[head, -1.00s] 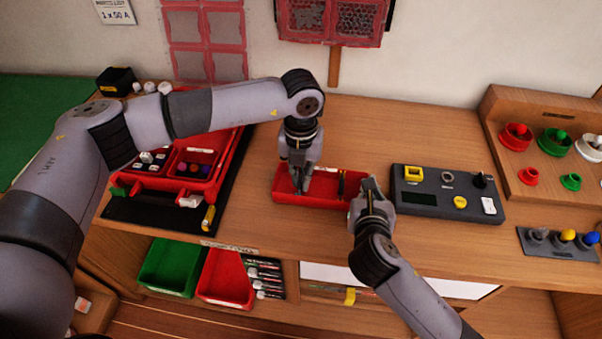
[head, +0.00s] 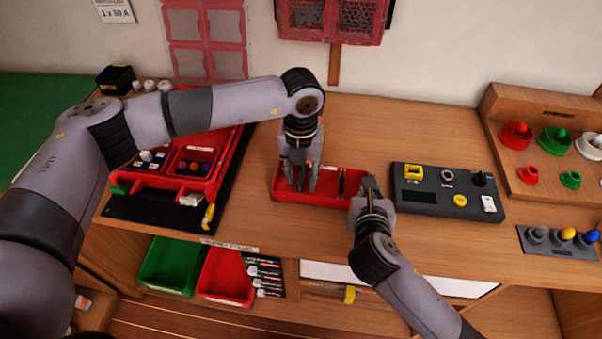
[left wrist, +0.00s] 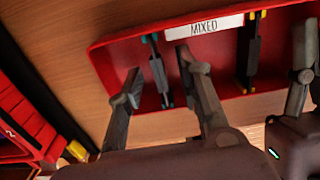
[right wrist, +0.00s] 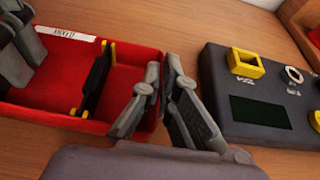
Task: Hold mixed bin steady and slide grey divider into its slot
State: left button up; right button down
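The red mixed bin (head: 325,200) lies on the table with its white MIXED label (left wrist: 217,27) on the wall. The grey divider (left wrist: 158,75) stands across the bin, its ends at teal marks by the two long walls. My left gripper (head: 301,184) points down over the bin. Its fingers are spread either side of the divider, apart from it. A black divider (right wrist: 94,80) stands at yellow marks nearer the bin's right end. My right gripper (right wrist: 161,64) is closed over the right end wall, one finger inside and one outside.
A dark panel (head: 440,207) with a yellow socket stands close right of the bin. A red case (head: 150,180) with small parts sits left on a black mat. Green and red bins (head: 172,266) are below the table edge. Bare table lies behind the mixed bin.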

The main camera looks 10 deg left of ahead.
aim_at(301, 178)
pick_arm(q)
jog(key=shift+r, duration=0.15)
jog(key=shift+r, duration=2.15)
pick_arm(e)
jog(key=c, duration=1.7)
grip_release()
